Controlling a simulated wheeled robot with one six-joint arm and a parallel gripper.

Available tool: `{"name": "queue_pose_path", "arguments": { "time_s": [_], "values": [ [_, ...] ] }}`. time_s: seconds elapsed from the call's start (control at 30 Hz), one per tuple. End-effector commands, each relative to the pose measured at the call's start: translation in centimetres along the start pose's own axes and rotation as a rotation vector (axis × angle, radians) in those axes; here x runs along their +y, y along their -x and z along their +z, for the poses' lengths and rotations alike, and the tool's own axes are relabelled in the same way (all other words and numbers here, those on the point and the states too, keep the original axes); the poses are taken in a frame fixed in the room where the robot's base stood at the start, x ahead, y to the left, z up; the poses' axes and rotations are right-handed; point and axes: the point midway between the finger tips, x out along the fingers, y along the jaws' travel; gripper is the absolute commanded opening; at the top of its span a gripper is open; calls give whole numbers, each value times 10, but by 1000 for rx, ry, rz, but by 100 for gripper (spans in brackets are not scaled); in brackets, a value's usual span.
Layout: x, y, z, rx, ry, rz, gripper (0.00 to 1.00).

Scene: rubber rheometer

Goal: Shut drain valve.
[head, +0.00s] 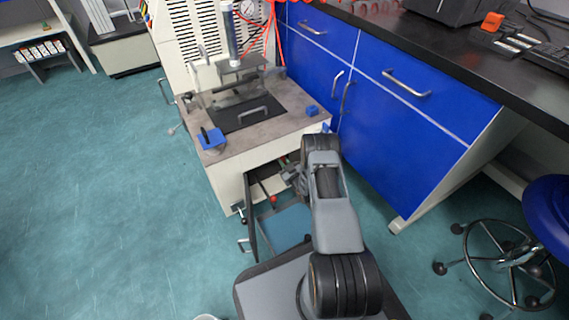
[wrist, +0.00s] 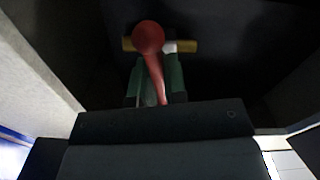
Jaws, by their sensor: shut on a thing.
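The drain valve shows in the wrist view as a red lever (wrist: 154,75) with a round red end (wrist: 148,37) in front of a short horizontal brass pipe (wrist: 185,46). My gripper (wrist: 156,92) is shut on the lower part of the red lever, its two greenish fingers on either side. The lever runs nearly in line with the fingers, across the pipe's direction. In the head view my gripper (head: 290,176) reaches into the open front of the machine's lower cabinet, and the cabinet and arm hide most of the valve. A small red part (head: 273,199) shows in that opening.
The cabinet door (head: 252,222) stands open close to my arm. Pale cabinet walls (wrist: 40,60) flank the gripper. The rheometer bench top (head: 250,137) is above. Blue drawers (head: 400,120) stand to the right, and a stool (head: 510,250) beyond. The floor at left is clear.

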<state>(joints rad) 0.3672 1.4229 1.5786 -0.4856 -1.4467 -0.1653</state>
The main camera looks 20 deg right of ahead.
Motion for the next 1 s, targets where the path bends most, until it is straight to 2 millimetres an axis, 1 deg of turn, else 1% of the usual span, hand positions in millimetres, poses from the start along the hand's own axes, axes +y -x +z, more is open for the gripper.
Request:
{"name": "queue_pose_path", "arguments": {
  "time_s": [0.2, 0.3, 0.6, 0.63, 0.7, 0.87, 1.0],
  "values": [
    [0, 0, 0, 0, -188, 0, 0],
    [1, 0, 0, 0, -237, 0, 0],
    [1, 0, 0, 0, -249, 0, 0],
    [1, 0, 0, 0, -248, 0, 16],
    [1, 0, 0, 0, -248, 0, 22],
    [1, 0, 0, 0, -247, 0, 38],
    [1, 0, 0, 0, -246, 0, 38]
  ]
}}
